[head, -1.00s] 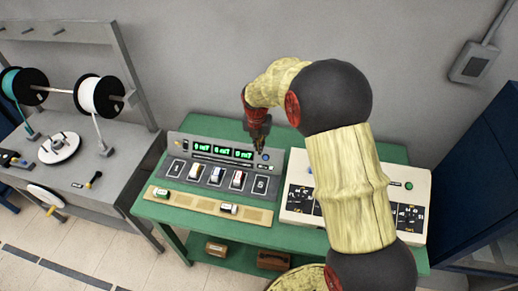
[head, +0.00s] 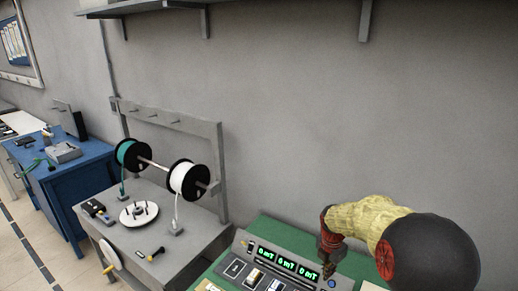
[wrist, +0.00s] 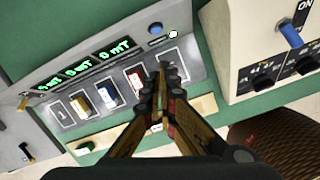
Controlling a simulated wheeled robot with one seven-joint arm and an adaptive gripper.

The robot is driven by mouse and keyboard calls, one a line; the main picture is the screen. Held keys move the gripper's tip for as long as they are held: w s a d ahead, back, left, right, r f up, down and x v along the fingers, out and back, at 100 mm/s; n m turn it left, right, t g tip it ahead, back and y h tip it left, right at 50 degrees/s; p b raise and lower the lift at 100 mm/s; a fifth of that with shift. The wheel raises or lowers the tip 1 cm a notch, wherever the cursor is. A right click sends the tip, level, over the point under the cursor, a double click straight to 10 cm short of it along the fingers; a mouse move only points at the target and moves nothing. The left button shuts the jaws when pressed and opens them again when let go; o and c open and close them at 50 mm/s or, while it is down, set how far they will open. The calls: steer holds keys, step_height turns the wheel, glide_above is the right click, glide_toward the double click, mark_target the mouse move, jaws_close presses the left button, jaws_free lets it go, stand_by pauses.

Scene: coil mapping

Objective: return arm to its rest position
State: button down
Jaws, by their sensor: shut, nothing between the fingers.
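My gripper (head: 330,262) hangs at the end of my yellow and black arm, over the right end of the grey coil console on the green table. In the wrist view my gripper (wrist: 170,80) points at the console; its fingers are together and empty. The console (head: 243,248) has several green displays reading 0 mT. In the wrist view the console (wrist: 190,62) shows coloured pieces in its slots, and the slot at the fingertips is partly hidden by them.
A cream switch box (wrist: 240,70) stands right of the console on the green table (head: 268,228). A grey bench (head: 195,235) with a green spool (head: 127,153) and a white spool (head: 187,179) is at left. A blue cabinet (head: 75,190) is farther left.

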steer(key=s+a+r+m+t+b, duration=0.1)
steer(key=s+a+r+m+b, duration=0.1)
steer(key=s+m, duration=0.6)
steer(key=s+a+r+m+t+b, duration=0.2)
steer(key=s+r+m+b, duration=0.3)
steer(key=s, duration=0.8)
steer(key=s+a+r+m+t+b, duration=0.1)
steer(key=s+r+m+b, duration=0.3)
steer(key=s+m, duration=0.6)
steer(key=shift+s+a+m+t+y+b, duration=0.35)
steer(key=shift+a+m+b, duration=0.2)
steer(key=shift+a+m, duration=0.3)
steer(key=shift+r, duration=0.1)
